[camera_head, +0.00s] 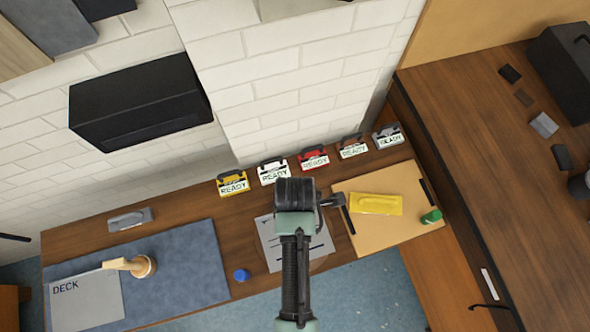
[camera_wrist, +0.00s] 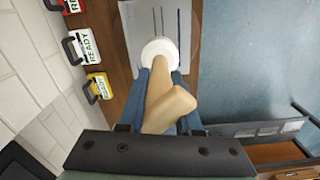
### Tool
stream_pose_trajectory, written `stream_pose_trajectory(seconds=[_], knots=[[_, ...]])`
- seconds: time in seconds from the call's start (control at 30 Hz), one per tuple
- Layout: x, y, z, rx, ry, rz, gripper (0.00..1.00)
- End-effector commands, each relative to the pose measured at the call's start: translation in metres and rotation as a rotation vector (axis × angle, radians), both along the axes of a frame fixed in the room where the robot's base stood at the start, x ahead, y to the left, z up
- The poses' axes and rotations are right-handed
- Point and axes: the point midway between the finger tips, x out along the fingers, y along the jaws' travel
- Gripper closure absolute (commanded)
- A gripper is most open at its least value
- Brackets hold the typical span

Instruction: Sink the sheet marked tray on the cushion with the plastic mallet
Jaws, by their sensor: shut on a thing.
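My gripper (camera_wrist: 160,82) is shut on the tan handle of a mallet with a round white head (camera_wrist: 160,48), held over a sheet with dark lines (camera_wrist: 132,24). In the head view my arm hides the gripper and mallet, and part of this lined sheet (camera_head: 268,240); I see no marking word on it. The blue cushion (camera_head: 190,262) lies at the left of the bench. A grey sheet marked DECK (camera_head: 88,302) lies on it. I see no sheet that reads TRAY. A second mallet (camera_head: 143,266) with a brown wooden head rests beside the DECK sheet.
A row of several READY-marked units, including a yellow one (camera_head: 232,184), lines the wall. A tan board (camera_head: 400,222) bears a yellow piece (camera_head: 376,204) and a green cylinder (camera_head: 431,217). A blue cap (camera_head: 241,275) and grey block (camera_head: 130,219) stand near the cushion. A black box (camera_head: 140,101) overhangs it.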

Motion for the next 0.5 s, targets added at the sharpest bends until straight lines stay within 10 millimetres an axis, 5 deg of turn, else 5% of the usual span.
stream_pose_trajectory(seconds=[0.37, 0.5], knots=[[0.0, 0.0, 0.001, 0.0, -0.001, 0.0, 1.0], [0.0, 0.0, -0.018, 0.0, 0.0, 0.0, 1.0]])
